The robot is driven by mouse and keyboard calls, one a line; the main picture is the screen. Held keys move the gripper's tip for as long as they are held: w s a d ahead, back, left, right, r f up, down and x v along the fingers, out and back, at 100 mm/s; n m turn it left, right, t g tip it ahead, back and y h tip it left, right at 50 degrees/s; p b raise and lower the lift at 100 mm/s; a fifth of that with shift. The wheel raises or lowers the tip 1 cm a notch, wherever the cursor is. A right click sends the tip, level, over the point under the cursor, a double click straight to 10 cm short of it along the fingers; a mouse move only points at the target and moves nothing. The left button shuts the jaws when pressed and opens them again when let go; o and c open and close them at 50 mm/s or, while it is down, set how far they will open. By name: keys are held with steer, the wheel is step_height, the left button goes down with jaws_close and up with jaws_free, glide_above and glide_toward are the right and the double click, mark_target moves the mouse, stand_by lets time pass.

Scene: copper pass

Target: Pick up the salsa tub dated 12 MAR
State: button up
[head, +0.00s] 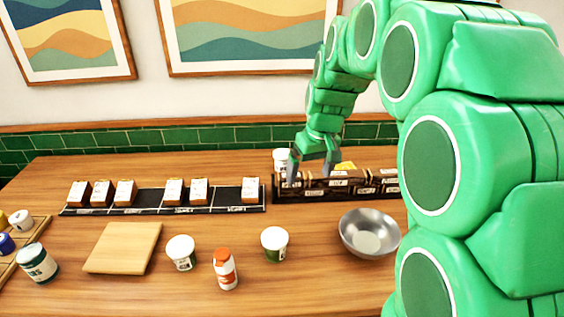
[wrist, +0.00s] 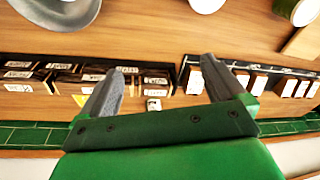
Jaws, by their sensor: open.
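Several white-lidded tubs are in the head view. One tub (head: 181,252) stands right of the wooden board, another tub (head: 274,244) stands left of the metal bowl, and a green-labelled one (head: 38,262) is at the far left. A white container (head: 281,160) stands at the back, partly behind my gripper. I cannot read a date on any of them, so I cannot tell which is 12 MAR. My gripper (head: 310,176) is open and empty, above the left end of the dark labelled rack. Its spread fingers also show in the wrist view (wrist: 162,68).
The dark labelled rack (head: 335,195) and a black strip (head: 145,208) with several small white-topped boxes line the back. A metal bowl (head: 369,234), an orange-capped bottle (head: 225,270) and a wooden board (head: 123,247) stand in front. Bare table lies between them.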

steer(key=shift+n+t+y, duration=0.3)
steer(key=shift+n+t, duration=0.3)
steer(key=shift+n, duration=0.3)
steer(key=w+f, duration=0.1)
steer(key=w, duration=0.4)
steer(key=w+a+f, duration=0.1)
steer(key=w, duration=0.4)
steer(key=w+a+f, duration=0.1)
steer(key=w+f, duration=0.1)
steer(key=w, duration=0.3)
steer(key=shift+w+a, duration=0.1)
steer(key=shift+w, duration=0.2)
steer(key=n+t, duration=0.1)
steer(key=n, duration=0.1)
glide_toward(283, 154)
steer(key=shift+y, duration=0.3)
steer(key=x, duration=0.5)
steer(key=shift+w+d+x, duration=0.1)
steer(key=shift+x, duration=1.85)
steer(key=shift+w+d+x, duration=0.1)
steer(key=shift+d+x, duration=0.05)
steer(key=shift+x, duration=1.8)
steer(key=c, duration=1.2)
